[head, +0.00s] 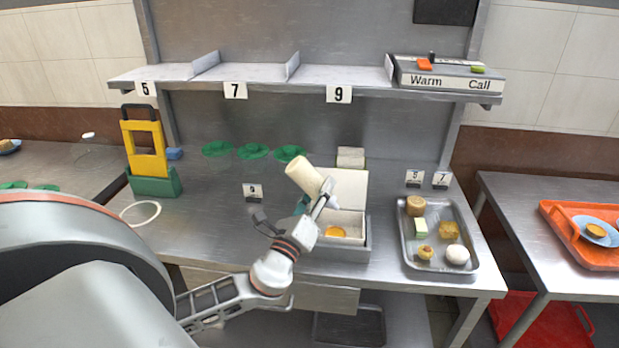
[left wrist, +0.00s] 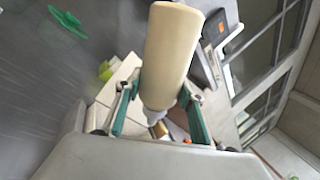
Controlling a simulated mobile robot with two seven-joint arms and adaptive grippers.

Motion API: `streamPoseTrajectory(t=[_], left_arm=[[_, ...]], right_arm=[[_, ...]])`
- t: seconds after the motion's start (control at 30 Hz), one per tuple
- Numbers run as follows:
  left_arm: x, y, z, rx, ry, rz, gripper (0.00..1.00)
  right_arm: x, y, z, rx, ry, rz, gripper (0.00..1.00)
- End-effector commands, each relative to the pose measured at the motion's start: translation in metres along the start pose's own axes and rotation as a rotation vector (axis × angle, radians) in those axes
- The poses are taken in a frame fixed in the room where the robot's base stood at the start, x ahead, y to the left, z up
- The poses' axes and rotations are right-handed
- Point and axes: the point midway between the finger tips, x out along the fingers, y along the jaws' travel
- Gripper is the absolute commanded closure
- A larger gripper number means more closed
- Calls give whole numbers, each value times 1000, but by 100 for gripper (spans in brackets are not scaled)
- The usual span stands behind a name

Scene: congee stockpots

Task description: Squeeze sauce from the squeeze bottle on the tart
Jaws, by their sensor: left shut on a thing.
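My left gripper (head: 322,200) is shut on the cream squeeze bottle (head: 302,174). The bottle is tilted, its broad end up to the left and its other end down to the right, above the open white box. I cannot tell whether sauce is flowing. My right gripper is not in view.
A metal tray (head: 408,262) with several pastries stands right of the box. Green lids (head: 252,152) and a yellow-and-green holder (head: 150,155) are at the back left. A numbered shelf (head: 265,80) hangs above. The counter's left part is mostly clear.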

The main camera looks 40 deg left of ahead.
Motion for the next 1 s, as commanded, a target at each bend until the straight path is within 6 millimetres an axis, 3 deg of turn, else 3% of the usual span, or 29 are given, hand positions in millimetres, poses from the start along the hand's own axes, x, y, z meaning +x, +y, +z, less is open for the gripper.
streamPoseTrajectory(t=[0.03,0.1,0.33,0.67,1.0], left_arm=[[3,-6,5,33,12,-2,71],[4,-8,3,79,32,-1,71],[5,-12,-4,200,84,-1,71],[5,-12,-10,264,111,-2,71],[5,-11,-10,264,110,-2,71]], right_arm=[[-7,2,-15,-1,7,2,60],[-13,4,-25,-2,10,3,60],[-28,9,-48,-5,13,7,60],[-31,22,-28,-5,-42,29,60],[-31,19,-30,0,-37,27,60]])
